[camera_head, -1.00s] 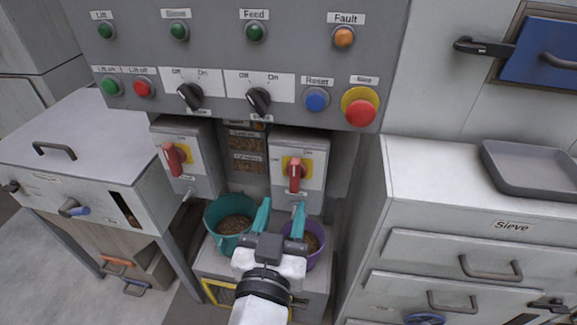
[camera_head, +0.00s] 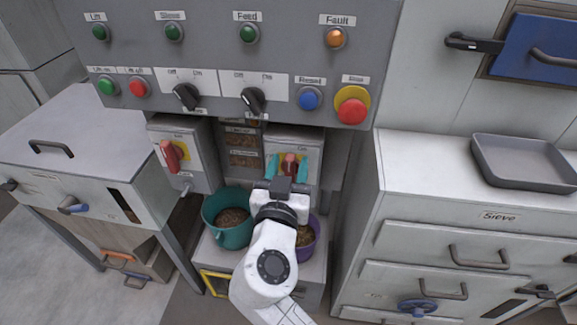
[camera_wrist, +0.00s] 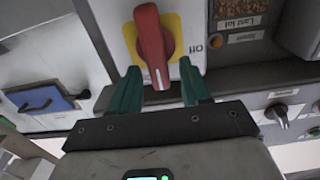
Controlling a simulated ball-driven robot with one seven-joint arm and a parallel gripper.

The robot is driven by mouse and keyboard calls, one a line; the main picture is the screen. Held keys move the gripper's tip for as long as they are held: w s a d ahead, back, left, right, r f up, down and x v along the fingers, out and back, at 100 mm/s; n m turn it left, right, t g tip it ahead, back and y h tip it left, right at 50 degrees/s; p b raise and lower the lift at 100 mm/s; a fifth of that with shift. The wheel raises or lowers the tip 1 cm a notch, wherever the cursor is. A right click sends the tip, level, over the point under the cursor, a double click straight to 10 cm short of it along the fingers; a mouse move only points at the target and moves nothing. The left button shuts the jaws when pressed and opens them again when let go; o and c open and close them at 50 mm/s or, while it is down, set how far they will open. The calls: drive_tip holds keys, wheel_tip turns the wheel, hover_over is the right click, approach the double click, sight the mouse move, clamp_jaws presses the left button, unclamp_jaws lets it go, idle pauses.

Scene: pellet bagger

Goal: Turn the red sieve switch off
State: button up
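A red rotary switch handle (camera_head: 290,166) on a yellow plate is on the right-hand grey switch box (camera_head: 311,148). In the wrist view the red handle (camera_wrist: 152,45) points toward my gripper, and an "Off" mark is beside the yellow plate. My gripper (camera_head: 288,163) has its teal fingers spread in front of this switch. In the wrist view my gripper (camera_wrist: 158,82) is open, with one finger on either side of the handle's near end. Contact cannot be told. A second red switch (camera_head: 170,155) is on the left-hand box. The small box labels are unreadable.
Above is a grey control panel with black knobs (camera_head: 252,99), a blue Reset button (camera_head: 310,98) and a red stop button (camera_head: 352,110). Below are a teal bucket (camera_head: 228,240) and a purple bucket (camera_head: 309,243) holding pellets. The Sieve cabinet (camera_head: 400,165) stands right.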

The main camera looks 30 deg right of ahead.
drive_tip(key=c, duration=0.7)
drive_tip(key=shift+f, duration=0.15)
clamp_jaws()
